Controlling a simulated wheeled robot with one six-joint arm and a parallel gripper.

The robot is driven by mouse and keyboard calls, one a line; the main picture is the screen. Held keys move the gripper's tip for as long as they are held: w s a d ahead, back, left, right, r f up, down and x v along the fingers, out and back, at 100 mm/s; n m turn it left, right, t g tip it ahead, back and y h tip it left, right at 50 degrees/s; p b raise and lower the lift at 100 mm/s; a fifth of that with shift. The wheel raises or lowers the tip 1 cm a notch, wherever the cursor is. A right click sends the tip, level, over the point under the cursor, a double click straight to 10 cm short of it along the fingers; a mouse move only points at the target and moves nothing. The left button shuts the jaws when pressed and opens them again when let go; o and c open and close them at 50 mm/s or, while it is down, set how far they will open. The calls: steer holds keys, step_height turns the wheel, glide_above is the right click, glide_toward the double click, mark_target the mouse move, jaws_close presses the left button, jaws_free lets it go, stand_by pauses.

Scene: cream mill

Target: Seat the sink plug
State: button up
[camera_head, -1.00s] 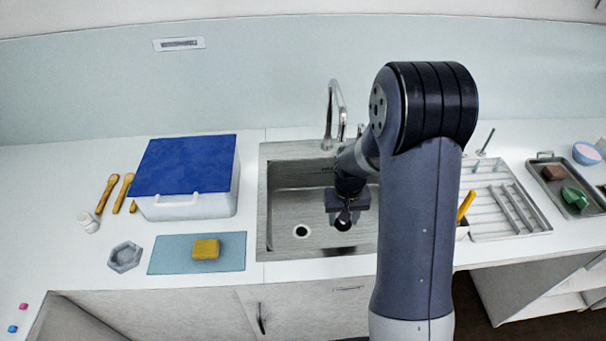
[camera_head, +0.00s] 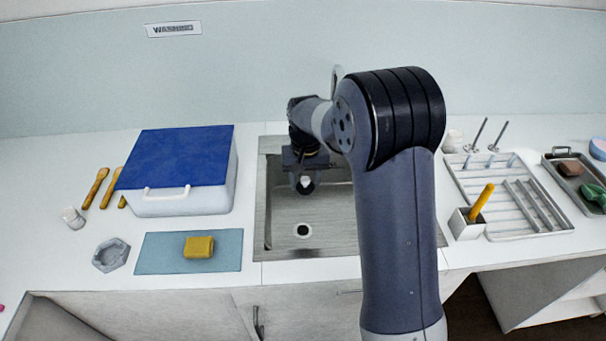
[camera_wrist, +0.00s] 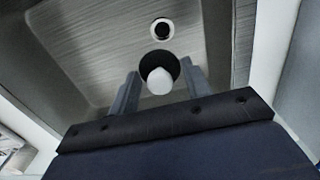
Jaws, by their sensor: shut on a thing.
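The metal sink (camera_head: 330,236) is set in the counter, with its dark round drain hole (camera_head: 303,230) in the floor of the basin. My gripper (camera_head: 305,184) is over the sink, behind the drain hole in the head view. It is shut on the sink plug (camera_head: 307,187), which has a pale knob and a dark round base. In the wrist view the plug (camera_wrist: 158,80) sits between the two fingers, apart from the drain hole (camera_wrist: 161,29). The plug's height above the basin floor is hard to tell.
A white box with a blue lid (camera_head: 178,160) and a blue mat (camera_head: 165,253) with a yellow sponge (camera_head: 199,247) lie left of the sink. A drying rack (camera_head: 500,190) and a holder with a yellow handle (camera_head: 481,203) stand right. The faucet (camera_head: 337,78) is partly hidden by my arm.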

steer(key=shift+w+a+r, duration=0.1)
steer(key=shift+a+r, duration=0.25)
steer(key=b, duration=1.3)
glide_toward(303, 230)
steer(key=shift+f, duration=2.65)
steer(key=shift+f, duration=0.5)
steer(key=o, duration=1.5)
steer(key=shift+c, duration=0.2)
steer(key=shift+r, duration=0.2)
steer(key=shift+r+p, duration=0.95)
steer(key=shift+r, duration=0.4)
steer(key=shift+r, duration=0.1)
